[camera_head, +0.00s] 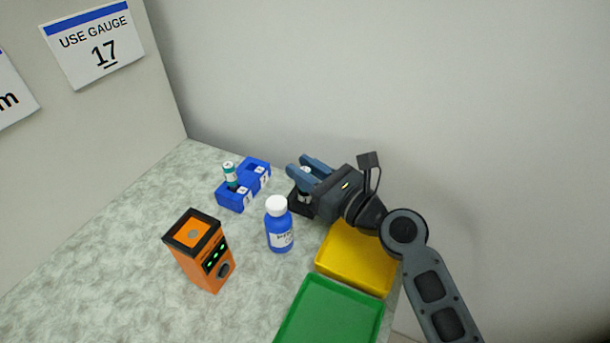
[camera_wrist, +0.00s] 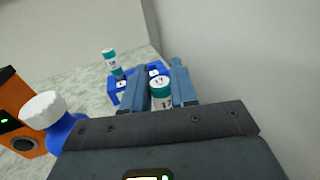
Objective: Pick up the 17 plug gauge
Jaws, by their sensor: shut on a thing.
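The 17 plug gauge (camera_wrist: 160,88), with a teal end and a white label reading 17, stands between the fingers of my gripper (camera_wrist: 161,70) in the wrist view. My gripper (camera_head: 305,167) is shut on it, to the right of the blue holder (camera_head: 235,202) in the head view. The gauge is mostly hidden there by my fingers. I cannot tell whether its lower end touches anything. Another teal and white gauge (camera_head: 230,172) stands in the blue holder; it also shows in the wrist view (camera_wrist: 111,62).
A blue bottle (camera_head: 279,228) with a white cap and an orange device (camera_head: 200,250) stand in front of the holder. A black block (camera_head: 298,203) is below my gripper. A yellow bin (camera_head: 352,262) and a green tray (camera_head: 330,312) lie at right. A wall sign reads USE GAUGE 17 (camera_head: 95,45).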

